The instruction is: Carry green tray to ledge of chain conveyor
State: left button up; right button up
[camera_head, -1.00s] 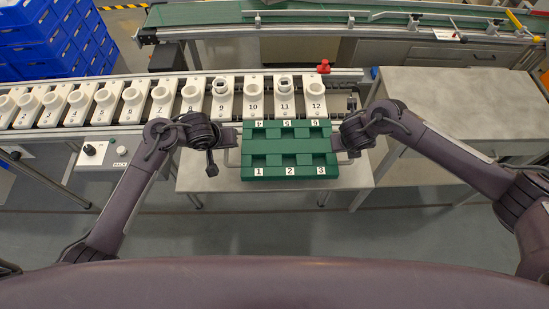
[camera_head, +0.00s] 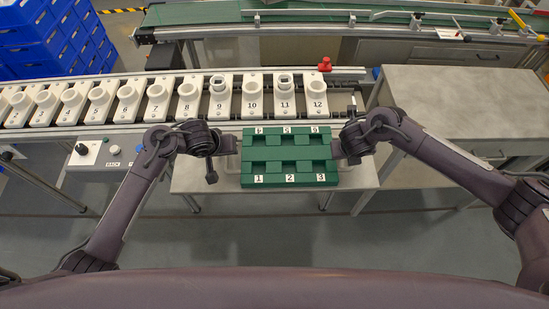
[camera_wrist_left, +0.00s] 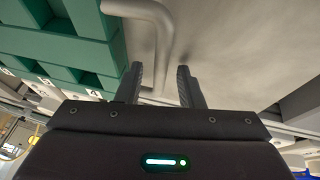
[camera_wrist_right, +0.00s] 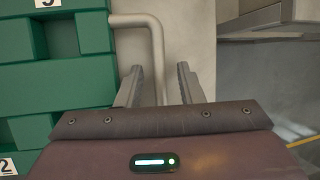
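The green tray (camera_head: 288,153) is level, with empty recesses and labels 1 to 6. In the head view it shows over the grey table, in front of the numbered holders; I cannot tell whether it touches the table.
A row of white numbered holders (camera_head: 253,95) lines the conveyor, right behind the tray. The grey table (camera_head: 290,200) is under the tray. A grey cabinet (camera_head: 465,105) stands to the right, a control box (camera_head: 98,158) to the left. Blue crates (camera_head: 45,40) are stacked at the back left.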

pick_arm(q)
jog(key=shift+s+r, duration=0.2)
jog(key=shift+r, duration=0.35)
jog(key=v, duration=0.6)
pick_arm(e)
jog(key=v, duration=1.2)
pick_arm(q)
jog(key=shift+s+a+r, duration=0.1)
jog(key=shift+a, duration=0.05)
pick_arm(e)
jog(key=shift+a, duration=0.1)
